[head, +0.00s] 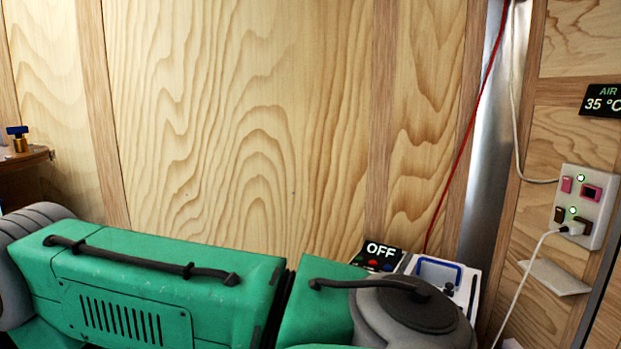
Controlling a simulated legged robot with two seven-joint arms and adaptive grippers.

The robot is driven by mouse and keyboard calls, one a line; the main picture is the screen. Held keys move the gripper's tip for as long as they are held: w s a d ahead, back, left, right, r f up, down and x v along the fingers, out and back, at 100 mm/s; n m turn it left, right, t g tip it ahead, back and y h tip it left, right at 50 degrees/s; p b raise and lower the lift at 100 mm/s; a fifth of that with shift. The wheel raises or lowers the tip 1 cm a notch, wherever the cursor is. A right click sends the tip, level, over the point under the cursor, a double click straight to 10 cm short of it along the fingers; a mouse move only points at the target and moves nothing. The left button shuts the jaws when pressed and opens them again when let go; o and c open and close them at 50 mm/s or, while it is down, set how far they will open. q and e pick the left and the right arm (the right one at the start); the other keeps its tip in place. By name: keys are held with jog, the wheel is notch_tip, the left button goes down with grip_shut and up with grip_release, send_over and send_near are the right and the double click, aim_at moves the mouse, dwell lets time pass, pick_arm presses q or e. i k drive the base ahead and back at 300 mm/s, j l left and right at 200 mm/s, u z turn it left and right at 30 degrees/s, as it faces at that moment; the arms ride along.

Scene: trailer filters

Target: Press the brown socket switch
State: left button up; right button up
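The brown socket switch (560,214) is a small dark brown rocker on the white socket panel (600,180) on the wooden wall at the far right. It sits in the lower row, left of a lit green lamp (573,210). A white plug (573,229) sits in the brown socket (582,223) beside it. Above is a pink switch (567,185) with a pink socket (591,192) and another lit green lamp (580,178). Neither of my grippers is in the head view, so nothing of mine is seen touching the panel.
A large green machine (180,270) with dark handles fills the bottom. A black OFF display (380,255) and a white box with a blue handle (438,273) stand behind it. A white cable (520,290) hangs from the plug. A display (603,101) reads AIR 35 °C.

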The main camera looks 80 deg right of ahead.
aim_at(560, 212)
jog(key=k+z, duration=0.1)
jog(key=z, duration=3.9)
jog(key=i+j, duration=0.15)
jog(key=j, duration=0.15)
jog(key=i+j+z, duration=0.15)
jog(key=j, duration=0.2)
jog(key=i+j, duration=0.1)
jog(key=j, duration=0.25)
